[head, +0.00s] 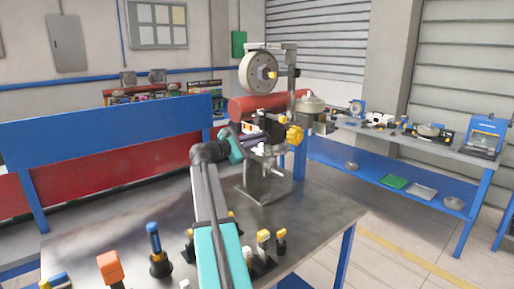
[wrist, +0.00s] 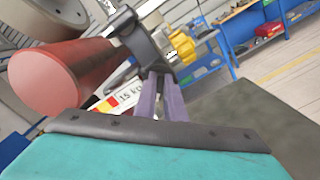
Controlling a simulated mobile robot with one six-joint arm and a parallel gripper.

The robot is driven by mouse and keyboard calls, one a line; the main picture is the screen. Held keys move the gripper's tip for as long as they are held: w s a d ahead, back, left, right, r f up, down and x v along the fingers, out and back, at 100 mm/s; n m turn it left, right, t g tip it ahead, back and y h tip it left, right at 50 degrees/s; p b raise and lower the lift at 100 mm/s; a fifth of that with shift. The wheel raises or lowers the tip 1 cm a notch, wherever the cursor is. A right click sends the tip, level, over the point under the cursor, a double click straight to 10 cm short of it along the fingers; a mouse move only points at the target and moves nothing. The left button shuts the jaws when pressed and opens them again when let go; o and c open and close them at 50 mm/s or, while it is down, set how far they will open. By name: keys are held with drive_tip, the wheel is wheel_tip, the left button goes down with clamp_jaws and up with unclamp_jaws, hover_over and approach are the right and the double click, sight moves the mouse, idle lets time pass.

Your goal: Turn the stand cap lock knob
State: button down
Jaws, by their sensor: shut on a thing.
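The stand (head: 264,188) is upright on the metal bench, with a grey wheel (head: 258,72) at its top and a red cylinder (head: 265,103) below. My gripper (head: 252,137) reaches the stand's middle from the left. In the wrist view, the purple fingers of my gripper (wrist: 164,84) are close together, shut on a dark lobed knob (wrist: 142,42), which looks like the lock knob. A yellow knob (head: 294,135) is just beyond it on the right and also shows in the wrist view (wrist: 183,45). The fingertips' exact contact is partly hidden by the dark part.
A blue panel (head: 110,127) stands behind. A second bench with blue legs (head: 468,210) is at right.

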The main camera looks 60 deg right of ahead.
drive_tip(key=m+b, duration=0.6)
drive_tip(key=b, duration=0.1)
drive_tip(key=m+b, duration=0.3)
drive_tip(key=shift+s+f+m, duration=0.1)
drive_tip(key=shift+f+m, duration=0.2)
drive_tip(key=shift+m, duration=0.1)
drive_tip(key=c, duration=1.8)
unclamp_jaws()
drive_tip(key=shift+c, duration=0.2)
drive_tip(key=shift+a+f, duration=0.1)
